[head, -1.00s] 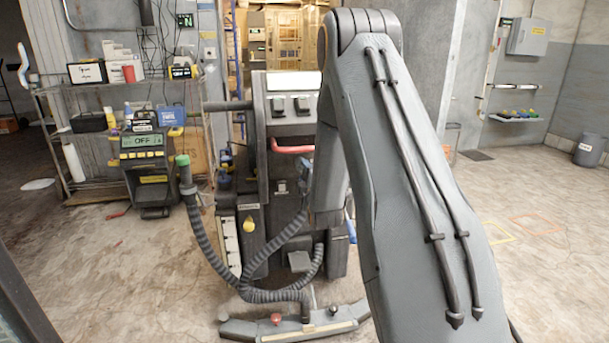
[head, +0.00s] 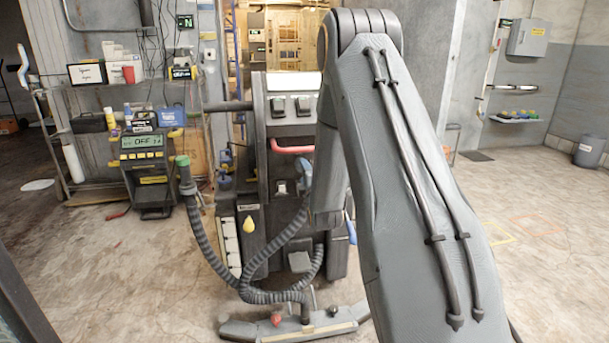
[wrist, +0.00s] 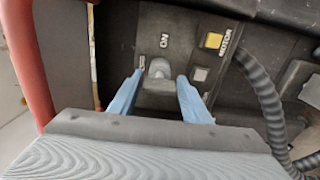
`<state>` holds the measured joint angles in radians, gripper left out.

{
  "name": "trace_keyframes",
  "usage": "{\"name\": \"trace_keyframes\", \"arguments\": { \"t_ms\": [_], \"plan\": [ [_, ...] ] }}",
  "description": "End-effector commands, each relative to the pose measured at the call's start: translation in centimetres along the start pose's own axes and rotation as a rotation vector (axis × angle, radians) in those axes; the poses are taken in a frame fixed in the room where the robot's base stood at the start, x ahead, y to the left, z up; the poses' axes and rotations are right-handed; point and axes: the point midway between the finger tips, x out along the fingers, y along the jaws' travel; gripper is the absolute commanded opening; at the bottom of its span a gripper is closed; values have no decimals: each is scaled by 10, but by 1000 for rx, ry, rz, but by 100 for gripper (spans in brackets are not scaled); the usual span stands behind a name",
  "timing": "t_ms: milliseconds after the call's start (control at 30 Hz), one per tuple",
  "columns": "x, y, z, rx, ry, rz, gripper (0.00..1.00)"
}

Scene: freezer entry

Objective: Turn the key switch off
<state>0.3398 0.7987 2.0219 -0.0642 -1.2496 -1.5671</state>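The key switch (wrist: 158,69) is a small grey knob on a dark panel in the wrist view, with an "ON" label beside it and another label, partly hidden, by the left fingertip. My gripper (wrist: 160,77) has two blue fingers, one on each side of the knob. They are apart, with a gap showing to the knob, though contact at the tips is hard to judge. In the head view the dark machine (head: 289,130) stands in the middle; my arm covers its right part, and my gripper (head: 305,174) shows only in part at its front.
A yellow button (wrist: 213,40) marked "MOTOR" and a corrugated hose (wrist: 262,100) lie right of the switch. A red bar (wrist: 30,60) runs along the left. In the head view, a display unit (head: 143,155) reading "OFF" stands at left.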

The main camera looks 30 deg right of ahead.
Motion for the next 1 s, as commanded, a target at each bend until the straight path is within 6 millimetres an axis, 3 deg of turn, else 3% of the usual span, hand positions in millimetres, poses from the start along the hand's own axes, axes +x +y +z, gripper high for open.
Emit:
{"name": "trace_keyframes", "arguments": {
  "t_ms": [433, 800, 1000],
  "plan": [
    [-6, 0, 1, 1, -1, 0, 55],
    [-62, 0, 0, 1, -1, -2, 55],
    [-77, 0, 0, 1, -1, 0, 55]
  ]
}}
